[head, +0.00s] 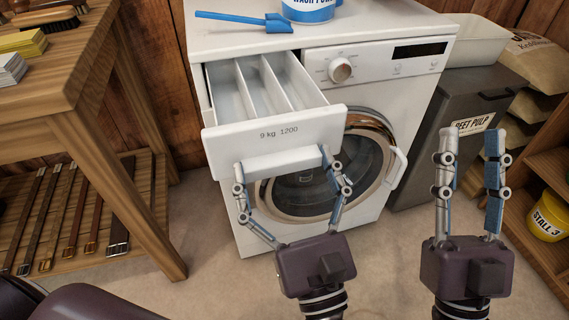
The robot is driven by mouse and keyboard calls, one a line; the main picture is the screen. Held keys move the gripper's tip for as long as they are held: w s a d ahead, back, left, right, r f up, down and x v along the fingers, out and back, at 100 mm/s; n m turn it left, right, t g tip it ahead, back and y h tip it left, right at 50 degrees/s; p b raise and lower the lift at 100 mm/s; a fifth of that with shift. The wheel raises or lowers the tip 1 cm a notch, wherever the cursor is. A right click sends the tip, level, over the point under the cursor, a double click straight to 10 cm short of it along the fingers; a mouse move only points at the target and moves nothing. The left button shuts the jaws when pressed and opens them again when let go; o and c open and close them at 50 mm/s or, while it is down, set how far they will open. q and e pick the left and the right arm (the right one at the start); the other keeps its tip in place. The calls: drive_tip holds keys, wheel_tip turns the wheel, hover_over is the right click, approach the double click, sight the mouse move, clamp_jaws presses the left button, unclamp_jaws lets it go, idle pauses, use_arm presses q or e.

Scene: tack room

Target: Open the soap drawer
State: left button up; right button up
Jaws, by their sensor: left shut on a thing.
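The soap drawer (225,139) of the white washing machine (365,85) is pulled well out, and its compartments show from above. Its front is marked "9 kg 1200". My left gripper (282,168) is shut on the drawer's white bar handle (281,163), with a finger at each end of it. My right gripper (470,150) is open and empty, in front of the grey bin to the right of the machine.
The round door (325,175) is below the drawer. A wooden table (75,95) is at left, a grey bin (455,100) and shelf with a yellow bucket (547,218) at right.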

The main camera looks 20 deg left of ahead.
use_arm(q)
drive_tip(key=o, duration=1.6)
drive_tip(key=shift+w, duration=0.1)
